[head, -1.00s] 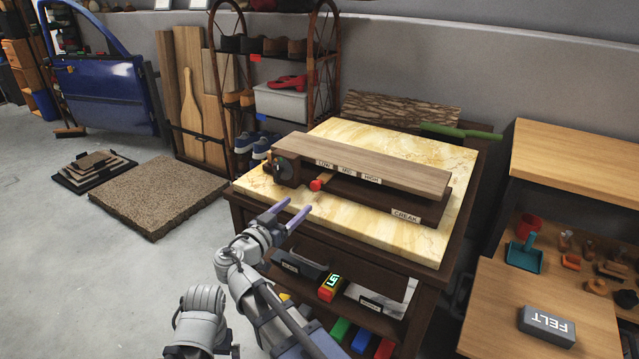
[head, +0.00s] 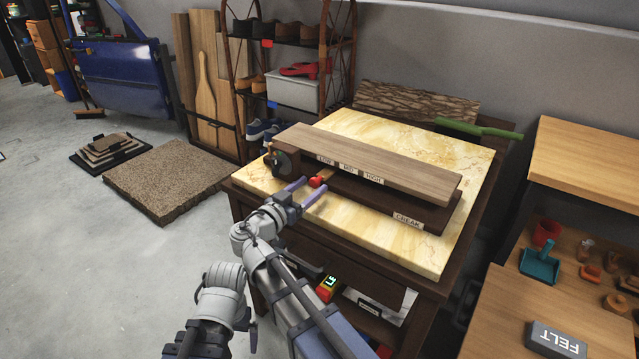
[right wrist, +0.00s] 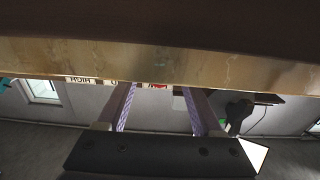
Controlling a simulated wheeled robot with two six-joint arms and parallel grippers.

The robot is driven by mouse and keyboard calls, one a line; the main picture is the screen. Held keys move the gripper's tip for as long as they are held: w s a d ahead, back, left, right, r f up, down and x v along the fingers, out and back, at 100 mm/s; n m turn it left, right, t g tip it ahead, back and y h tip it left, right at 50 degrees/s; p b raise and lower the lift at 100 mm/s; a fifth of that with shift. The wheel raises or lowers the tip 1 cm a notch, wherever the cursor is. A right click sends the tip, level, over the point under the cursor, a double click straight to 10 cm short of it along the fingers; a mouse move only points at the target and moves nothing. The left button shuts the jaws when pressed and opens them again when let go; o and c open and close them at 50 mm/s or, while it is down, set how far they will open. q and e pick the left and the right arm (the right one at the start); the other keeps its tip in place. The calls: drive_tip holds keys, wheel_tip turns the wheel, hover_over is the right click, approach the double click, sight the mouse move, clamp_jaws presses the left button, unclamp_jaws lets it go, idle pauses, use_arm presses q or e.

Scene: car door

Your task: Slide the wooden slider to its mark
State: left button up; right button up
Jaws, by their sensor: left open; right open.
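A wooden device with a long top board (head: 385,160) lies on the marble-topped table, with white labels LOW, MID, HIGH and CREAK along its front. A short wooden slider stem with a red knob (head: 316,182) sticks out of its front, just left of the LOW label. My right gripper (head: 312,186) is open, its two purple fingers on either side of the red knob; contact cannot be made out. In the right wrist view the red knob (right wrist: 158,86) shows between the open fingers, near the HIGH label (right wrist: 78,80). Only part of my left arm shows; its gripper is out of view.
The yellow marble tabletop (head: 440,250) is mostly clear around the device. A dark round part (head: 283,164) sits at the device's left end. Bark (head: 415,102) and a green tool (head: 478,128) lie at the back. A wooden bench (head: 590,165) stands right.

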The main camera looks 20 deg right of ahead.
drive_tip(key=shift+c, duration=0.2)
clamp_jaws()
idle(0.4)
idle(0.9)
